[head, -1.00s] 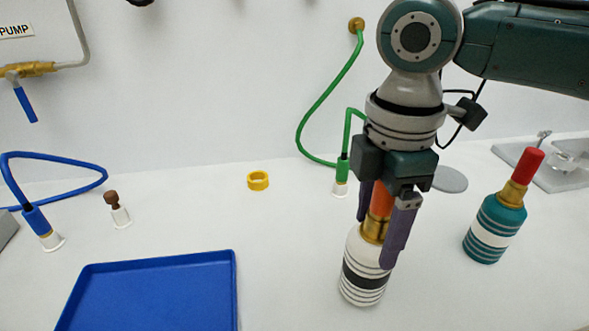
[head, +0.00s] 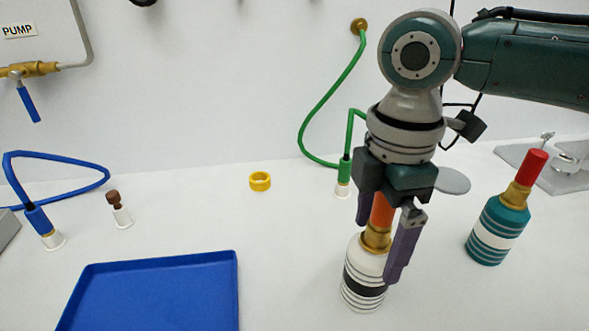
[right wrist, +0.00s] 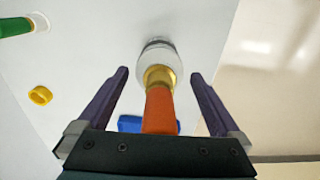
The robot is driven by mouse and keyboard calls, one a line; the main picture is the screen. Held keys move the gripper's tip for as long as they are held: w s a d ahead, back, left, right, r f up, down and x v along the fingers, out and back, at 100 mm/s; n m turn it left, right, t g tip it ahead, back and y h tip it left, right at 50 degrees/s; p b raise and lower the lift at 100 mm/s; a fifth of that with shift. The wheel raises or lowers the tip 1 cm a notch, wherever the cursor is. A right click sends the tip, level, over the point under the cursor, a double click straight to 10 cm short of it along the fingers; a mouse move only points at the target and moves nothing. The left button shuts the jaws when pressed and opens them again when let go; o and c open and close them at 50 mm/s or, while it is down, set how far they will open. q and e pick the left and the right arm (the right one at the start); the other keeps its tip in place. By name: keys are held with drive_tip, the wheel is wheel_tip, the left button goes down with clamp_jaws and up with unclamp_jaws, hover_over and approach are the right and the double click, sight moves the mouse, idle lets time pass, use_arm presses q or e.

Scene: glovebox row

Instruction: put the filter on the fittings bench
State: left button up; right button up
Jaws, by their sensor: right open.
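No part is labelled as the filter. A white bottle-shaped part (head: 362,285) with dark bands, a brass neck and an orange top (head: 382,210) stands upright on the white bench (head: 285,240). My right gripper (head: 378,250) points down over it, open, with one finger on each side of the orange top and brass neck. The right wrist view shows the orange top (right wrist: 160,108) between the spread fingers, with a gap on both sides. A teal banded bottle (head: 488,240) with a brass neck and red top stands to the right. My left gripper is out of view.
A blue tray (head: 150,260) lies at front left. A yellow ring (head: 260,181), a small brown-topped piece (head: 119,212), a blue hose (head: 75,162) and a green hose (head: 323,110) are further back.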

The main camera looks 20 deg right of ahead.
wheel_tip(320, 180, up, 12)
drive_tip(key=shift+f+p, duration=0.2)
drive_tip(key=shift+p, duration=0.45)
drive_tip(key=s+a+f+m+t+y, duration=0.25)
drive_tip(key=s+a+f+m, duration=0.25)
drive_tip(key=s+a+f, duration=0.5)
drive_tip(key=s+d+m+t+h, duration=0.1)
drive_tip(key=s+d+m+h, duration=0.1)
drive_tip(key=s+d+m, duration=0.4)
drive_tip(key=shift+d+f+m, duration=0.15)
drive_tip(key=shift+d+m, duration=0.25)
drive_tip(key=shift+m, duration=0.8)
drive_tip(key=shift+s, duration=0.15)
